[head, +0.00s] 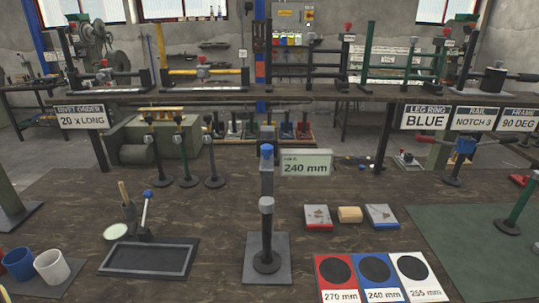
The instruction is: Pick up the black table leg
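Three slim dark posts on round feet stand upright at the left middle of the bench: a left one (156,155), a middle one (183,155) and a right one (213,155). The right one looks blackest, but the small size makes their colours hard to tell apart. A dark post with a grey cap (266,225) stands on a round foot on the grey plate of the central press (268,160), below its blue knob. I cannot tell for certain which post is the black table leg. Neither of my grippers shows in the head view.
An empty black tray (150,272) and two cups (52,266) are at the front left. Red, blue and white pads (338,290) lie front right, beside a green mat (480,240). A green post (520,205) stands at the right. A raised shelf (230,97) crosses behind.

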